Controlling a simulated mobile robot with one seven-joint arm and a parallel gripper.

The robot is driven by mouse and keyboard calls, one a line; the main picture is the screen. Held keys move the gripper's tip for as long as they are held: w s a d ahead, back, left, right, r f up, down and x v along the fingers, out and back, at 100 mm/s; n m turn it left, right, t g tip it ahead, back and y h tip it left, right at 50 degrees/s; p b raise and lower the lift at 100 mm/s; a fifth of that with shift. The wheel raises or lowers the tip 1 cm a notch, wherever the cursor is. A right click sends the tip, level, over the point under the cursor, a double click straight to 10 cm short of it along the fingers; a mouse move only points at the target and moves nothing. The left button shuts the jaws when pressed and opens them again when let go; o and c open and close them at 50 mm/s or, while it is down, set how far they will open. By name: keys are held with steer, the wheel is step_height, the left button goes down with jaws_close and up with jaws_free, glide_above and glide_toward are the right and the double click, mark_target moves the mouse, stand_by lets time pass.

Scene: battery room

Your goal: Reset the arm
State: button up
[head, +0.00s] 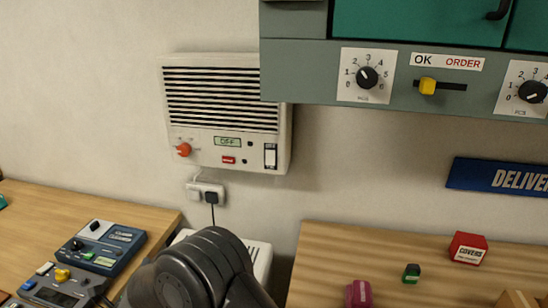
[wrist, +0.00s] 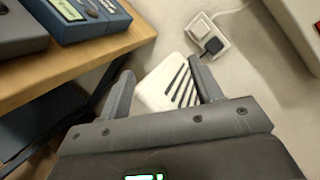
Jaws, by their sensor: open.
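My gripper (wrist: 163,82) shows in the wrist view with its two dark fingers spread wide and nothing between them. Beyond the fingers is a white slatted unit (wrist: 168,88), lower down and apart from them as far as I can tell. In the head view my dark arm rises at the bottom centre and covers part of that white unit (head: 262,254). My gripper itself is hidden in the head view.
A left table (head: 170,208) holds a blue device (head: 128,238) and a grey device (head: 45,285). A right table (head: 330,240) holds a red block (head: 468,248) and a small green-topped block (head: 411,273). A wall heater (head: 222,112) and a cabinet panel (head: 300,75) hang above.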

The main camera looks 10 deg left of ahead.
steer(key=w+d+r+n+g+y, duration=0.1)
steer(key=w+d+r+n+g, duration=0.1)
steer(key=w+d+r+n, duration=0.5)
steer(key=w+d+r+n+g+y, duration=0.1)
steer(key=w+d+r+n, duration=0.2)
steer(key=w+d+r, duration=0.65)
steer(key=s+d+r+n+g+h, duration=0.1)
steer(key=s+d+r+n, duration=0.15)
steer(key=d, duration=0.45)
steer(key=s+d+r+n+g+h, duration=0.1)
steer(key=s+d+r+n, duration=0.15)
steer(key=d, duration=0.45)
steer(key=s+d+r+n+g, duration=0.1)
steer(key=d+r, duration=0.2)
steer(key=d, duration=0.4)
steer(key=s+d+f+n+g+h, duration=0.1)
steer(key=s+d+n+g+h, duration=0.1)
steer(key=s+d, duration=0.8)
steer(key=s+d+f+n+g+h, duration=0.2)
steer(key=s+d+h, duration=0.2)
steer(key=s+d, duration=0.7)
steer(key=d, duration=0.5)
steer(key=shift+f+n, duration=0.15)
steer(key=shift+n, duration=0.25)
